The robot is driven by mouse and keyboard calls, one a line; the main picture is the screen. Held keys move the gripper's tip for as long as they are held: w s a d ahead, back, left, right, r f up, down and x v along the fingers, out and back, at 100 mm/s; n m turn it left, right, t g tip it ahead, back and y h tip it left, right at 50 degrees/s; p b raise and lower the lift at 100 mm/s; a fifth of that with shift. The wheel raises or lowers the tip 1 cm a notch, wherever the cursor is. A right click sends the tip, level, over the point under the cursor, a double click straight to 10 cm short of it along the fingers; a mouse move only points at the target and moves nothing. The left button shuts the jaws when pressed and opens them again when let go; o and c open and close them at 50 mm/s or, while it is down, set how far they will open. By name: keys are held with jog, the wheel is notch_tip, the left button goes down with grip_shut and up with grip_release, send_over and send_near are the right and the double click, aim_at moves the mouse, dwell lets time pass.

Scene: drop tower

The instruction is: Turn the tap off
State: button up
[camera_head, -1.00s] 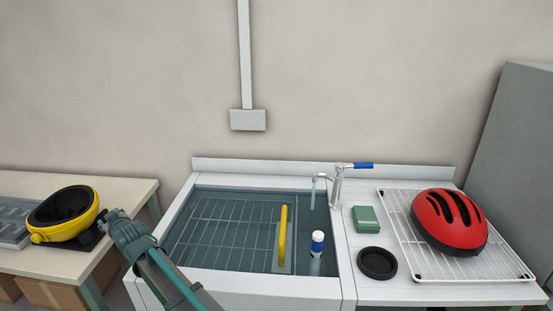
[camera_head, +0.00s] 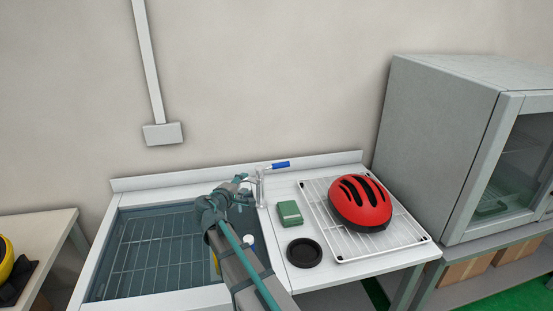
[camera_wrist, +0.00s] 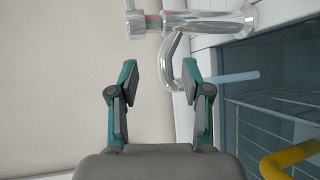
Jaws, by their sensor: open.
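The chrome tap (camera_head: 260,188) stands at the sink's back right corner, its blue-tipped lever (camera_head: 281,165) pointing right. In the wrist view the tap's chrome body (camera_wrist: 215,24) lies across the top, and the curved spout (camera_wrist: 173,62) reaches down towards the space between my fingers. A pale blue water stream (camera_wrist: 236,77) runs from the spout. My gripper (camera_wrist: 161,78) is open and empty, just short of the tap. In the head view my gripper (camera_head: 243,183) is left of the tap and hides the spout and stream. The blue tip is outside the wrist view.
The sink (camera_head: 150,303) holds a wire rack and a yellow bar (camera_wrist: 290,160). Right of the tap are a green block (camera_head: 289,212), a black round dish (camera_head: 304,252) and a red helmet (camera_head: 360,203) on a white rack (camera_head: 395,243). A grey cabinet (camera_head: 430,140) stands at far right.

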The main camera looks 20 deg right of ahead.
aim_at(279, 166)
jog(key=s+d+r+g+h, duration=0.1)
jog(key=s+d+r+h, duration=0.2)
jog(key=d, duration=0.5)
jog(key=shift+m, duration=0.3)
jog(key=p+x, duration=0.4)
jog(key=x, duration=0.4)
jog(key=shift+w+d+r, duration=0.15)
jog(key=shift+w+d, duration=0.05)
jog(key=shift+d, duration=0.05)
jog(key=shift+w+d+f, duration=0.2)
jog(key=shift+w+d, duration=0.1)
jog(key=shift+d, duration=0.3)
grip_shut()
